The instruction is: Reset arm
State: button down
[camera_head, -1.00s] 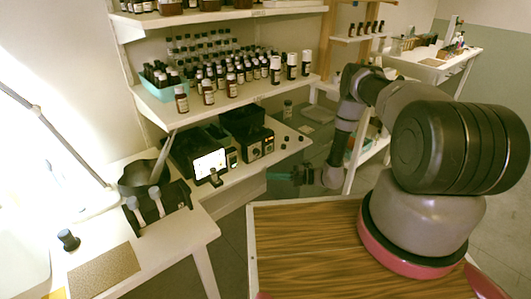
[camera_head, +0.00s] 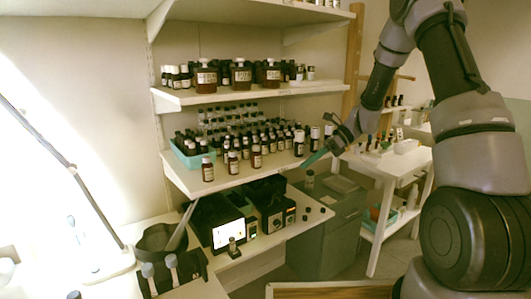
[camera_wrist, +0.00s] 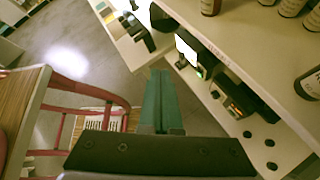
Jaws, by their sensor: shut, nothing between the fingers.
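My gripper (camera_head: 316,158) is shut and empty, its teal fingers pressed together. In the head view it is raised in front of the right end of the middle shelf (camera_head: 222,186), close to the bottles there. In the wrist view the shut fingers (camera_wrist: 161,100) point away over the floor, left of a shelf edge with brown bottles (camera_wrist: 312,84). My arm reaches up from the lower right and bends down to the gripper.
Rows of dark bottles (camera_head: 256,157) fill the middle shelf, with a teal tray (camera_head: 190,158) at its left. Larger amber bottles (camera_head: 240,77) stand above. Black devices (camera_head: 222,222) sit below. A white cart (camera_head: 398,166) stands right. The wrist view shows a wooden-topped red-framed stand (camera_wrist: 30,100).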

jog(key=s+d+r+n+t+h, duration=0.4)
jog(key=s+r+n, duration=0.4)
jog(key=s+r, duration=0.4)
jog(key=s+d+r+n+t+h, duration=0.4)
jog(key=s+d+r+n, duration=0.3)
jog(key=s+r, duration=0.4)
jog(key=shift+s+r+n+t+h, duration=0.4)
jog(key=shift+n+t, duration=0.1)
jog(key=shift+t, duration=0.2)
